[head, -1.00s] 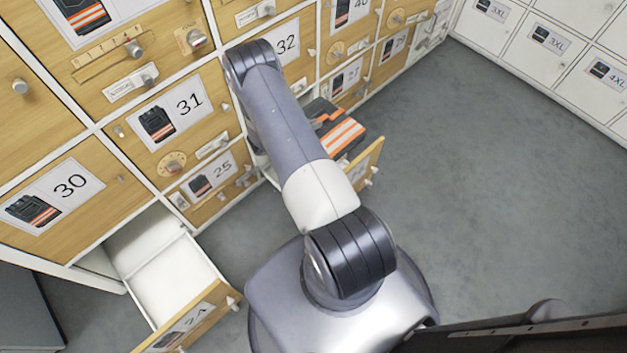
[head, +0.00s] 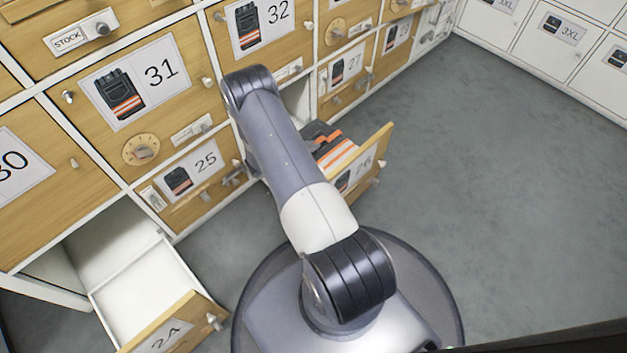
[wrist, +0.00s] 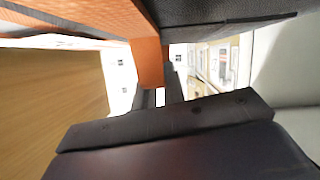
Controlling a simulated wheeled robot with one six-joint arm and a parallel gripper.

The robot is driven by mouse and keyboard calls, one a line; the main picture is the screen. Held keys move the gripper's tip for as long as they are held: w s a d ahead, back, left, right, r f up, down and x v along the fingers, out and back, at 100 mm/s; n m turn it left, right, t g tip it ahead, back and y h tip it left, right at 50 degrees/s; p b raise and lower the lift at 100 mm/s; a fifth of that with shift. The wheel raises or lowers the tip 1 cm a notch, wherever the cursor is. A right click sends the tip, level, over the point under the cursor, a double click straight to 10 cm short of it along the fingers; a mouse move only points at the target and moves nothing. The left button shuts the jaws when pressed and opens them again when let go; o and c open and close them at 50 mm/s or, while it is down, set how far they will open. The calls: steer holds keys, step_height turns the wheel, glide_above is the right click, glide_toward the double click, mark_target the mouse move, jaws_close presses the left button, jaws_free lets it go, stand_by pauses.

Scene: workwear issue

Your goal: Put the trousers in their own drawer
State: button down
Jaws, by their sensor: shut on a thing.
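Folded dark trousers with orange and pale bands (head: 334,148) show in the head view, partly hidden by my arm and by the front of the open drawer 26 (head: 372,158). In the wrist view, the black and orange cloth (wrist: 148,62) fills the top, and my gripper (wrist: 160,96) is shut on its orange part. A wooden panel stands at left there. In the head view my gripper is hidden behind my arm. The cloth is at the drawer's opening; whether it touches the drawer floor, I cannot tell.
Another open drawer, marked like 24 (head: 185,322), stands empty at lower left. Shut drawers 25 (head: 215,186), 31 (head: 190,95) and 32 (head: 295,38) line the cabinet. White lockers (head: 590,85) stand at upper right. The grey floor (head: 490,190) is clear.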

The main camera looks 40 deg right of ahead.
step_height(320, 180, down, 10)
steer(key=b, duration=0.4)
steer(key=shift+b, duration=0.3)
steer(key=shift+f, duration=0.15)
steer(key=c, duration=1.5)
jaws_free()
steer(key=shift+a+r, duration=0.25)
steer(key=p+v, duration=0.3)
steer(key=v, duration=0.8)
steer(key=shift+a+p, duration=0.2)
steer(key=shift+p, duration=0.2)
